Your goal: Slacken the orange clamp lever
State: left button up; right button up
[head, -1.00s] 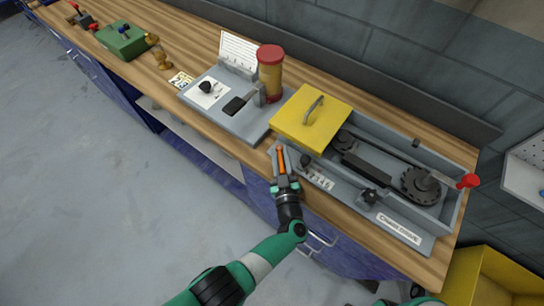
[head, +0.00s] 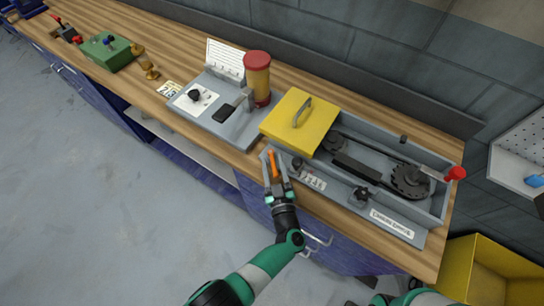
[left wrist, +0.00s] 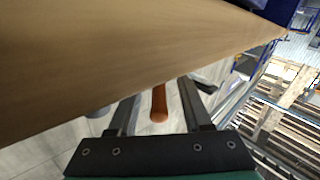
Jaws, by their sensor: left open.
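The orange clamp lever (head: 274,164) is at the front left corner of the grey belt-drive housing (head: 435,204), near the bench's front edge. My left gripper (head: 275,168) is open, with a finger on either side of the lever. In the left wrist view the orange lever (left wrist: 159,103) stands between the two spread fingers (left wrist: 159,108), with gaps on both sides. I see no grip on it. The lever's far end is hard to make out. My right gripper is not in view; only a bit of my right arm shows at the bottom edge.
A yellow cover (head: 296,128) with a handle lies on the housing's left part. Exposed belt wheels (head: 410,181) and a red knob (head: 457,173) are to its right. A red-capped jar (head: 257,80) stands behind left. A yellow bin (head: 485,270) is at lower right.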

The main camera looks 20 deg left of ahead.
pick_arm(q)
jog(key=p+v, duration=0.3)
jog(key=v, duration=0.6)
jog(key=shift+s+d, duration=0.15)
jog(key=shift+s, duration=0.2)
jog(key=shift+r, duration=0.15)
